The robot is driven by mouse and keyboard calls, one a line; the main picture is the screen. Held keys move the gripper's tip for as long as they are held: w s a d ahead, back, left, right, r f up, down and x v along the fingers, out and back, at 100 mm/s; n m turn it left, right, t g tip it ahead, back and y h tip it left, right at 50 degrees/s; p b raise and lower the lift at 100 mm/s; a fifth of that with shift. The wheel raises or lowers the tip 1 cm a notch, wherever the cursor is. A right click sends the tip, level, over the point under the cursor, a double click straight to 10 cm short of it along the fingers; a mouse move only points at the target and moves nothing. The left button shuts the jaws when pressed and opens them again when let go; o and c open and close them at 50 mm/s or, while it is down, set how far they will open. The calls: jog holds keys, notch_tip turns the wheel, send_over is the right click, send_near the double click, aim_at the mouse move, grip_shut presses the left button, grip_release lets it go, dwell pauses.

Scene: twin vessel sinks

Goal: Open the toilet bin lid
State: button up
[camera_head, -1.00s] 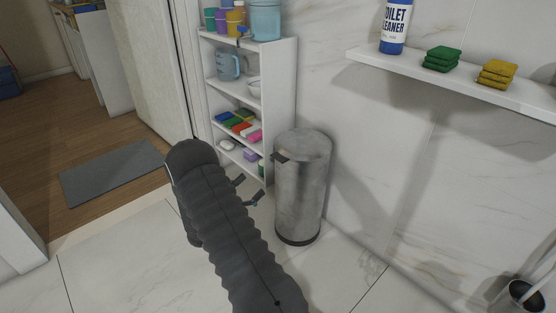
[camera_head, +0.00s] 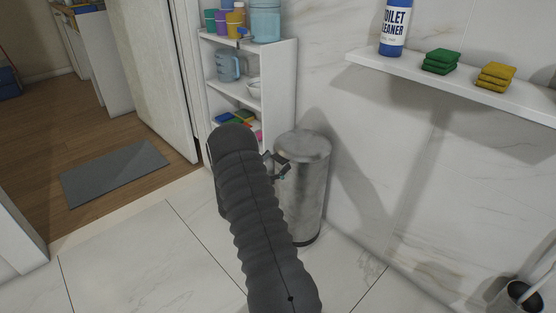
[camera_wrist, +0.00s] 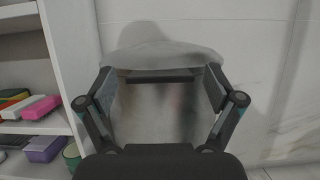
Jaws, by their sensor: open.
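The toilet bin (camera_head: 304,192) is a grey metal cylinder standing upright on the tiled floor against the marble wall. Its lid (camera_head: 303,146) is closed. My gripper (camera_head: 280,168) is at the bin's upper left side in the head view, partly hidden behind my own arm. In the wrist view the bin (camera_wrist: 160,115) lies straight ahead, with the lid (camera_wrist: 165,55) above and a dark handle tab (camera_wrist: 160,76) at its front edge. My gripper (camera_wrist: 160,88) is open, its fingers on either side of the tab. I cannot tell whether they touch the bin.
A white shelf unit (camera_head: 282,85) with cups, a jug and sponges stands left of the bin, close to my arm. A wall shelf (camera_head: 460,88) holds a cleaner bottle (camera_head: 394,27) and sponges. A toilet brush holder (camera_head: 522,296) is at lower right. Floor in front is clear.

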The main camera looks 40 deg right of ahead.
jog(key=shift+d+r, duration=0.15)
jog(key=shift+d, duration=0.2)
jog(key=shift+c, duration=0.3)
